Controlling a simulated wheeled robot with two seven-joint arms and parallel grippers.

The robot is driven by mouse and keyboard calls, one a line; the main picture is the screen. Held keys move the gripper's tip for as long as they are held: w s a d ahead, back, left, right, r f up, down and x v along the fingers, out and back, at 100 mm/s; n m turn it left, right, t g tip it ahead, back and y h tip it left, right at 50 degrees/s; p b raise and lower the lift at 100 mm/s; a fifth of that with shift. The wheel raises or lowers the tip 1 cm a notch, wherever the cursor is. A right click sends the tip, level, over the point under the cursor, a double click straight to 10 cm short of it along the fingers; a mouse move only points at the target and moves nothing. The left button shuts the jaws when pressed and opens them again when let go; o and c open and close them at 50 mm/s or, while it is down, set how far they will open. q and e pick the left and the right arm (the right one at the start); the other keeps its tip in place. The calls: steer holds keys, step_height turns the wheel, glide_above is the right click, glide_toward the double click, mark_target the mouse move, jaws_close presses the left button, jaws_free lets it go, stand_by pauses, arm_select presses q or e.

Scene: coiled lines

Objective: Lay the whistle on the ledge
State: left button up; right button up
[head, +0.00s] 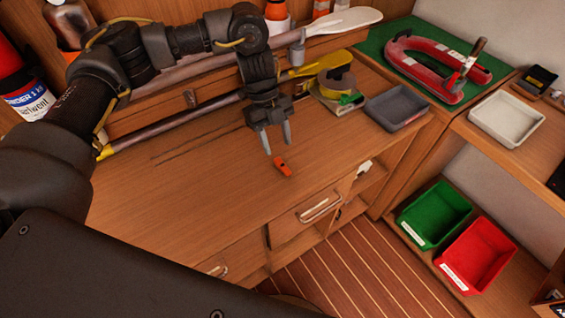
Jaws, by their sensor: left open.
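A small orange whistle (282,167) lies on the wooden counter (190,205), near its front edge. My left gripper (277,150) points down just behind the whistle, with its two fingers apart and nothing between them. The fingertips are close to the whistle, but I cannot tell whether they touch it. A wooden ledge (497,152) runs along the right side, with a white tray on it; I cannot tell for sure that it is the ledge named. My right gripper is not in view.
A grey tray (398,108) and a yellow-and-grey tool (335,90) stand right of my gripper. Oars (190,120) lie along the back. A red horseshoe-shaped item (425,70) rests on a green mat. Green (435,213) and red bins (478,254) sit lower right. The white tray (507,120) takes up part of the ledge.

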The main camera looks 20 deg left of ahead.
mark_target(281, 164)
arm_select(q)
steer(key=shift+d+f, duration=0.1)
steer(key=shift+f, duration=0.2)
steer(key=shift+s+d, duration=0.15)
steer(key=shift+s, duration=0.05)
steer(key=shift+s+f, duration=0.2)
steer(key=shift+f, duration=0.2)
steer(key=p+x, duration=0.1)
steer(key=x, duration=0.2)
steer(key=shift+f, duration=0.3)
steer(key=shift+d+f, duration=0.1)
steer(key=shift+f, duration=0.25)
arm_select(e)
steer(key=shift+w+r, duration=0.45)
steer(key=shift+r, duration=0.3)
arm_select(q)
steer(key=shift+s, duration=0.1)
jaws_close()
steer(key=shift+r, duration=0.1)
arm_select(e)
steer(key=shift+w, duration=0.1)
